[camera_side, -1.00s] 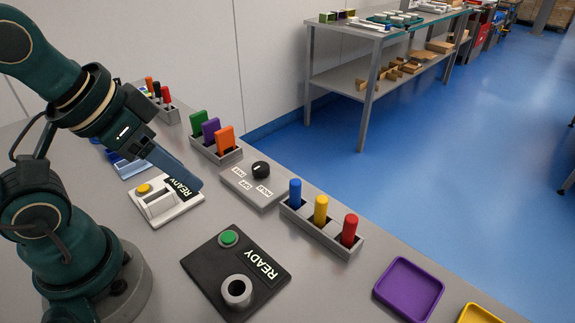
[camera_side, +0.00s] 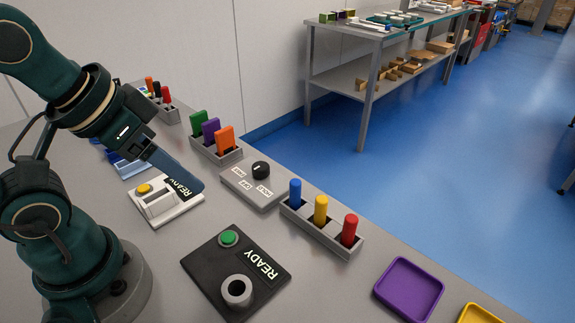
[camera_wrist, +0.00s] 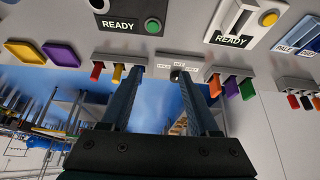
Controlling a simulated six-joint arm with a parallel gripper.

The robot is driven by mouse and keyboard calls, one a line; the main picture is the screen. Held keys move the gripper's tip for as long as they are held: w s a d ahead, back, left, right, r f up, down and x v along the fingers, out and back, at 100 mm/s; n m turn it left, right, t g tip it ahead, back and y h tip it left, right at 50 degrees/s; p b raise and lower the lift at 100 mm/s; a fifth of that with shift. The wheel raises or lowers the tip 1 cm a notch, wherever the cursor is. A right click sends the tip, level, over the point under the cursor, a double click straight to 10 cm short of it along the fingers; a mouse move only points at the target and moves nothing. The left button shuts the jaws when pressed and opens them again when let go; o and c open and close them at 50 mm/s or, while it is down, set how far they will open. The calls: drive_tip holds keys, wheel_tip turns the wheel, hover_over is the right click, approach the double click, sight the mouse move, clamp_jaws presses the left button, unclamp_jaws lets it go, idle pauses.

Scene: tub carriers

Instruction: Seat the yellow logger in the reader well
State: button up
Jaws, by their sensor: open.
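The yellow logger (camera_side: 321,210) is a yellow cylinder standing upright in the middle slot of a grey rack (camera_side: 313,235), between a blue and a red one. It also shows in the wrist view (camera_wrist: 117,73), beside my left finger. The reader well (camera_side: 237,290) is a grey ring on a black plate (camera_side: 205,266) with a green button and a READY sign; its opening looks empty. It shows at the top of the wrist view (camera_wrist: 99,4). My gripper (camera_wrist: 160,72) is open and empty. In the side view it hangs over the white device, left of the rack and apart from the logger.
A white slotted reader (camera_side: 168,212) with a yellow button lies below my gripper. A grey knob panel (camera_side: 250,190) and a rack of flat coloured pieces (camera_side: 226,157) stand along the back edge. A purple tray (camera_side: 409,289) and a yellow tray (camera_side: 480,314) lie at right.

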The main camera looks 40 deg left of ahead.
drive_tip(key=w+r+n, duration=0.2)
drive_tip(key=w+r, duration=0.2)
drive_tip(key=r, duration=0.1)
drive_tip(key=n+g, duration=0.2)
drive_tip(key=g, duration=0.2)
hover_over(322, 199)
drive_tip(key=a, duration=0.3)
wheel_tip(322, 199, down, 5)
drive_tip(key=shift+m+g, duration=0.6)
drive_tip(key=shift+g, duration=0.2)
drive_tip(key=d+f, duration=0.1)
drive_tip(key=f, duration=0.1)
drive_tip(key=d+f, duration=0.1)
drive_tip(key=f, duration=0.3)
drive_tip(key=shift+d+f, duration=0.2)
drive_tip(key=shift+d, duration=0.2)
drive_tip(key=shift+d+f, duration=0.1)
drive_tip(key=shift+f, duration=2.6)
clamp_jaws()
